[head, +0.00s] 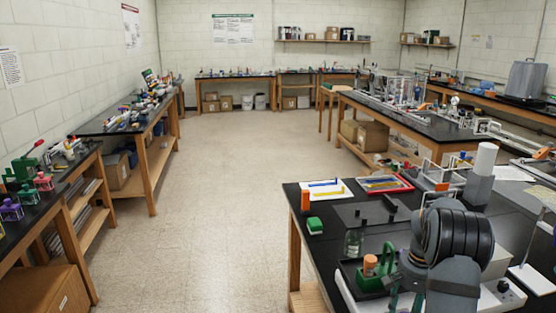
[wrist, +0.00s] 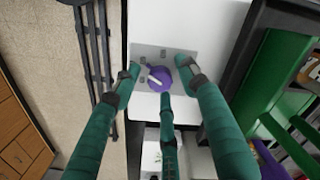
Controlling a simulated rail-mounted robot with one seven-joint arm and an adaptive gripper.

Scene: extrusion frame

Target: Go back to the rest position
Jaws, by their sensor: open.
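My gripper (wrist: 161,80) has three dark green fingers, spread open in the wrist view. A purple round piece with a pale peg (wrist: 158,76) shows between the fingertips, on a grey marked plate (wrist: 150,54). I cannot tell whether a fingertip touches it; nothing is clamped. In the head view my black and grey arm is at the lower right over the near bench, and the gripper is mostly hidden behind it or cut off by the lower edge.
The black bench (head: 340,196) holds a green stand (head: 372,282) with an orange piece, a glass jar (head: 354,243), an orange block (head: 305,200) and a red-rimmed tray (head: 384,184). A large green frame (wrist: 268,70) stands close right of the fingers. Open floor (head: 225,190) lies left of the bench.

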